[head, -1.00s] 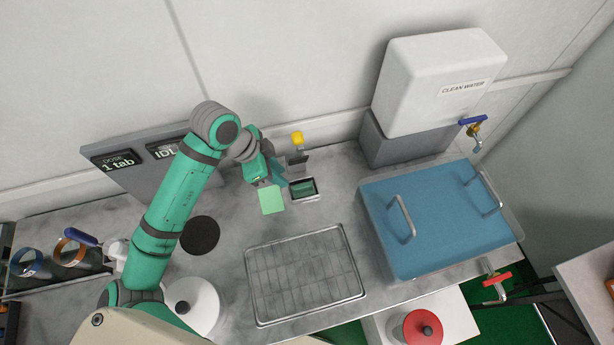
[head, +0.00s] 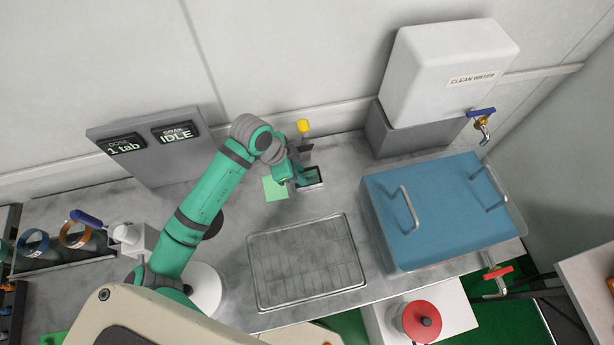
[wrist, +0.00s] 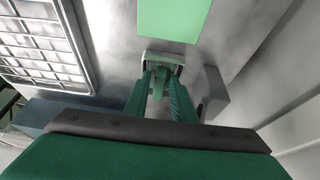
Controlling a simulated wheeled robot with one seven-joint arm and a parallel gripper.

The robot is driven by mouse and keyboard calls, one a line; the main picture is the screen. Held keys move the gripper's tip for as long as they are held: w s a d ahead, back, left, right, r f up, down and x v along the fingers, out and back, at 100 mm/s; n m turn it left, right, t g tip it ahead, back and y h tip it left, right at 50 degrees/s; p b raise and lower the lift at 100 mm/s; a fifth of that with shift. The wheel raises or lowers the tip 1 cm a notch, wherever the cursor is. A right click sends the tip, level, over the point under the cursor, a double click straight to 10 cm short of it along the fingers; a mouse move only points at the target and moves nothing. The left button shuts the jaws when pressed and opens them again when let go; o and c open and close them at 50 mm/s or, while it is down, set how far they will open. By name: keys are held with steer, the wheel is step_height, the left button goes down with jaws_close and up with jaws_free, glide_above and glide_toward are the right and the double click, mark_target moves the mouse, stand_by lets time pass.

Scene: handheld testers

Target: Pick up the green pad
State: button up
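A flat light green square (head: 275,188) lies on the grey counter, left of my gripper. It also shows at the top of the wrist view (wrist: 172,18). A small pale-rimmed box (head: 318,184) with a green piece (head: 311,174) inside sits just right of it. Which of the two greens is the pad is not certain. My gripper (head: 298,180) is over the box, partly hiding it. In the wrist view my gripper (wrist: 160,74) points down at the box (wrist: 162,56), fingers apart, with some green between the tips. Contact cannot be made out.
A yellow-topped item (head: 303,127) stands just behind the box. A wire rack tray (head: 308,262) lies in front. A blue lidded bin (head: 440,212) and a white water tank (head: 447,75) are at right. A grey display panel (head: 150,150) stands at back left.

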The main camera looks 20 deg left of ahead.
mark_target(306, 174)
jaws_close()
steer(key=shift+r, duration=0.4)
step_height(306, 174, up, 2)
steer(key=shift+r, duration=0.1)
steer(key=s+d+r, duration=0.1)
steer(key=s+r, duration=0.9)
steer(key=s, duration=0.4)
